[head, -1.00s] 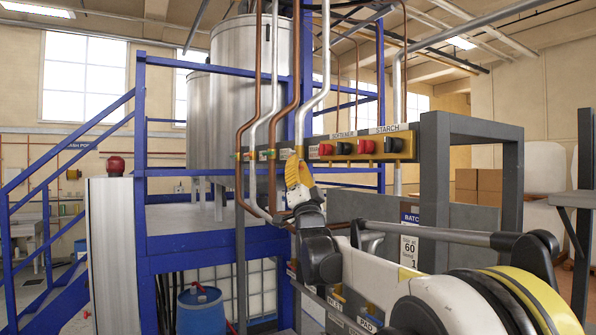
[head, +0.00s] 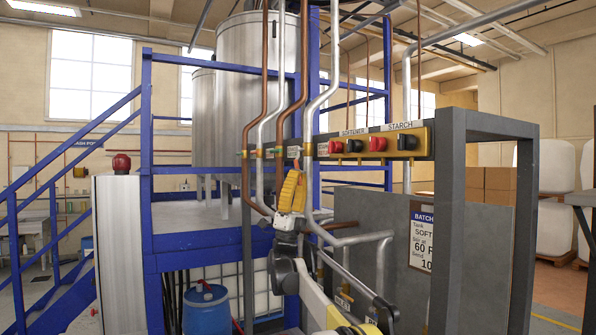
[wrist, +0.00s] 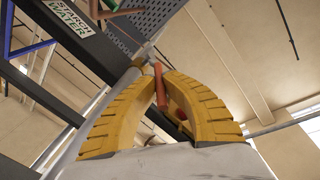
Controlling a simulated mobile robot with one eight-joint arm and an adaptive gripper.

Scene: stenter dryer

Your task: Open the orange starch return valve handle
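My gripper (head: 293,178) has yellow ribbed fingers and is raised in front of the vertical pipes, below the row of valves. In the wrist view its fingers (wrist: 155,72) arch towards each other, with their tips close together. An orange handle (wrist: 160,88) shows at the narrow gap between the tips, with another orange-red part just to its right inside the arch. I cannot tell whether the fingers press on the handle. A "STARCH WATER" label (wrist: 68,17) is on a dark beam at upper left of the wrist view.
Copper and silver pipes (head: 251,130) run down close around my gripper. A panel with red and black knobs (head: 377,144), marked softener and starch, is to the right. A grey frame (head: 446,220) stands right of it. A blue platform (head: 200,240) is at left.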

